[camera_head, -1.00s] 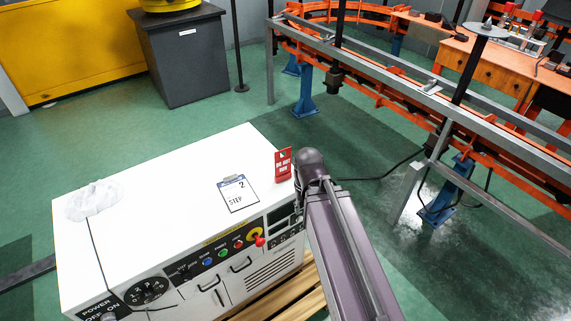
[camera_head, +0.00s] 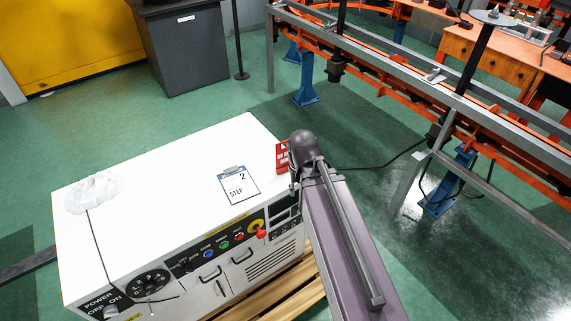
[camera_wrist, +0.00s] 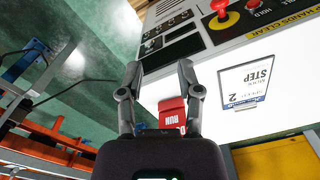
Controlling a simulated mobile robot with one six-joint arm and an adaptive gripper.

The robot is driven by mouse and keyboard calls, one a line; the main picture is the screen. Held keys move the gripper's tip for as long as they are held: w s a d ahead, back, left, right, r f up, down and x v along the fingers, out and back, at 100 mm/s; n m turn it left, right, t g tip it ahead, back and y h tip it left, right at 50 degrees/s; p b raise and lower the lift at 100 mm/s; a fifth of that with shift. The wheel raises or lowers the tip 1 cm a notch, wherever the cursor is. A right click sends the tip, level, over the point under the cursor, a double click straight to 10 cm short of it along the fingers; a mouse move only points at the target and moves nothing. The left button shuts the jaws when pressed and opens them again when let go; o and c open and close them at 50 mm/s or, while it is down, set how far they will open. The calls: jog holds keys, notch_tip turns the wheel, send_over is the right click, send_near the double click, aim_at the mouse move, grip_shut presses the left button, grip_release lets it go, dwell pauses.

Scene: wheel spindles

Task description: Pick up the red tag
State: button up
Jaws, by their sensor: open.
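The red tag (camera_head: 282,156) stands at the right edge of the white cabinet's top (camera_head: 160,190), partly hidden behind my arm in the head view. In the wrist view the red tag (camera_wrist: 172,114), with white lettering, shows between the fingers of my gripper (camera_wrist: 158,78), closer to the right-hand finger. The fingers are apart. I cannot tell whether either finger touches the tag. My gripper itself is hidden behind my arm in the head view.
A clipboard marked STEP 2 (camera_head: 238,186) lies on the cabinet top left of the tag. A crumpled clear bag (camera_head: 94,192) lies at the far left. The front panel has a red knob (camera_head: 261,233). An orange and grey conveyor frame (camera_head: 430,95) stands to the right.

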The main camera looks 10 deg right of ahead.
jog(key=w+r+m+p, duration=0.5)
jog(key=w+m, duration=0.2)
jog(key=w, duration=0.3)
jog(key=w+r+m+p, duration=0.5)
jog(key=w+m, duration=0.1)
jog(key=w, duration=0.4)
jog(key=shift+w+r+m, duration=0.15)
jog(key=shift+w+m, duration=0.1)
jog(key=shift+m, duration=0.15)
jog(key=b, duration=0.9)
send_over(284, 165)
notch_tip(284, 165, down, 9)
jog(key=shift+s+d+r, duration=0.15)
jog(key=shift+d, duration=0.05)
jog(key=f+b, duration=0.2)
jog(key=f, duration=0.1)
jog(key=shift+w+a+b, duration=0.1)
jog(key=shift+w+b, duration=0.2)
jog(key=shift+b, duration=0.1)
jog(key=shift+f+b, duration=1.05)
jog(key=shift+f, duration=0.05)
